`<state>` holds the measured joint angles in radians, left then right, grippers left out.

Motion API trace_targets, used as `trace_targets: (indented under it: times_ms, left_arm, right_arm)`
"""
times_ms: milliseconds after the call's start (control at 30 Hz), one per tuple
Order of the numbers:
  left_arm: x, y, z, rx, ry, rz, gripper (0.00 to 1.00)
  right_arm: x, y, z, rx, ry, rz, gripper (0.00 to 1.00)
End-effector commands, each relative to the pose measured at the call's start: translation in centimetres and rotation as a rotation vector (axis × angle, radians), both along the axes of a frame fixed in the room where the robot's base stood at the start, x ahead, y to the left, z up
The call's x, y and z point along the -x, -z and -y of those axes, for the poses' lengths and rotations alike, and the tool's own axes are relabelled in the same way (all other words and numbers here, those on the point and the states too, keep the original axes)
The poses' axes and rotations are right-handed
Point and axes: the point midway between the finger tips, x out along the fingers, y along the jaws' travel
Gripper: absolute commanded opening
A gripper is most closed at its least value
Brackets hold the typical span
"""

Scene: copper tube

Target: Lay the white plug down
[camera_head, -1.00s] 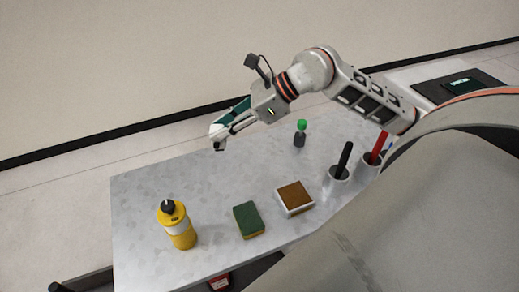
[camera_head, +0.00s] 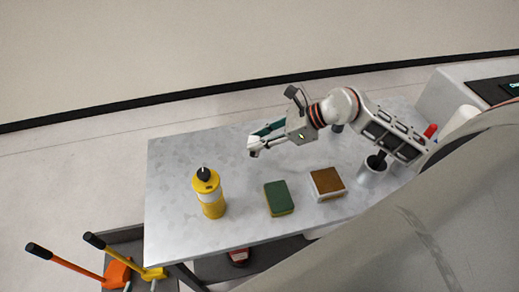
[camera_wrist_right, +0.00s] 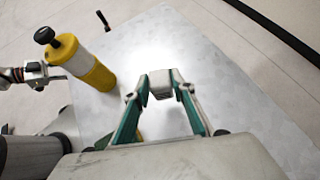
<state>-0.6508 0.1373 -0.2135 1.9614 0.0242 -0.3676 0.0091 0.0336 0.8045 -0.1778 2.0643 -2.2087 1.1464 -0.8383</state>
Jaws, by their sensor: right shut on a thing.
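My right gripper (camera_head: 262,141) comes in from the right, over the back middle of the grey table (camera_head: 180,160). In the right wrist view the teal fingers of my right gripper (camera_wrist_right: 161,88) are shut on a small pale block, the white plug (camera_wrist_right: 160,80). The plug (camera_head: 253,146) shows as a whitish piece at the fingertips in the head view. It seems held above the tabletop; the exact gap cannot be told.
A yellow bottle (camera_head: 209,196) with a black top stands front left of the gripper. A green sponge (camera_head: 279,198) and a brown-topped white block (camera_head: 326,183) lie nearer the front edge.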

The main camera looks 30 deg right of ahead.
Motion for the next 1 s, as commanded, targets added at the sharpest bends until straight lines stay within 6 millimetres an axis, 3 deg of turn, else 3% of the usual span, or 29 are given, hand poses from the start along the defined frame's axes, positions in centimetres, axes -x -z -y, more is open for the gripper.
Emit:
trace_targets:
  times_ms: [233, 467, 867, 900, 933, 1000]
  left_arm:
    - [-0.1, 0.0, -0.1, -0.001, 0.000, 0.001, 0.40]
    - [-0.1, 0.3, -0.1, -0.002, 0.000, 0.001, 0.40]
    - [0.0, 0.5, -0.1, -0.002, 0.000, 0.000, 0.40]
    - [0.0, 0.5, -0.1, -0.002, 0.000, 0.000, 0.40]
    - [-0.1, 0.5, -0.1, -0.002, 0.000, 0.000, 0.40]
    - [-0.1, 0.5, -0.1, -0.002, 0.000, 0.000, 0.40]
  right_arm:
    - [0.0, 1.7, 0.0, -0.002, 0.001, -0.002, 0.02]
    - [0.0, 4.8, 0.0, -0.001, 0.002, -0.002, 0.02]
    - [0.0, 5.3, 0.0, 0.000, -0.001, 0.001, 0.02]
    - [0.0, 5.3, 0.0, 0.000, -0.001, 0.001, 0.30]
    - [0.0, 5.3, 0.0, 0.001, 0.000, 0.001, 0.37]
    - [0.0, 5.2, 0.0, 0.001, 0.000, 0.001, 0.41]
